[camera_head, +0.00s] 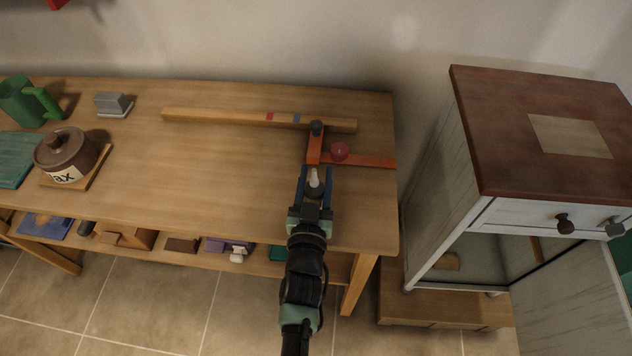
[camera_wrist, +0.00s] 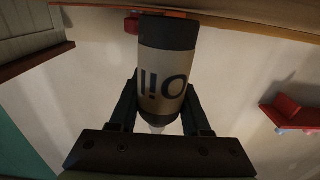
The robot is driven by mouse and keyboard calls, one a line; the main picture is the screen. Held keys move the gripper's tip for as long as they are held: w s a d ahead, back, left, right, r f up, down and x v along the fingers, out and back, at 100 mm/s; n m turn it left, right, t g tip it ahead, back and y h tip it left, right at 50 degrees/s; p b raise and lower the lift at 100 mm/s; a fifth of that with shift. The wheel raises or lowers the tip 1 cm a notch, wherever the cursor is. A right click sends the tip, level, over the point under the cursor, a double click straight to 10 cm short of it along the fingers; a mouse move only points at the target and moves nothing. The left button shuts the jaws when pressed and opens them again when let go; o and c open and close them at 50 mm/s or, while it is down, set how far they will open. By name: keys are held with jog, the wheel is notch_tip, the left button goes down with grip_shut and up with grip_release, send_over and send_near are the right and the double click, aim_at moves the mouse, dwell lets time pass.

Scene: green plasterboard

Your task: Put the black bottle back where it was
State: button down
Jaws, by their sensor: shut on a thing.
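The black bottle (camera_wrist: 167,80) has dark ends, a beige label with "Oil" upside down in the wrist view, and a pale nozzle. In the head view only its pale tip (camera_head: 315,178) shows clearly between the fingers. My gripper (camera_head: 315,186) is shut on the bottle, with one finger on each side of it in the wrist view (camera_wrist: 162,105).
A brown jar (camera_head: 66,150) stands left. A white cabinet (camera_head: 445,185) stands right. The bench middle is clear.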

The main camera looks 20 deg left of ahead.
jog(key=shift+f, duration=0.2)
jog(key=shift+f, duration=0.2)
jog(key=shift+c, duration=1.8)
grip_release()
jog(key=shift+r, duration=0.15)
jog(key=shift+r, duration=0.15)
jog(key=b+v, duration=0.1)
jog(key=v, duration=1.1)
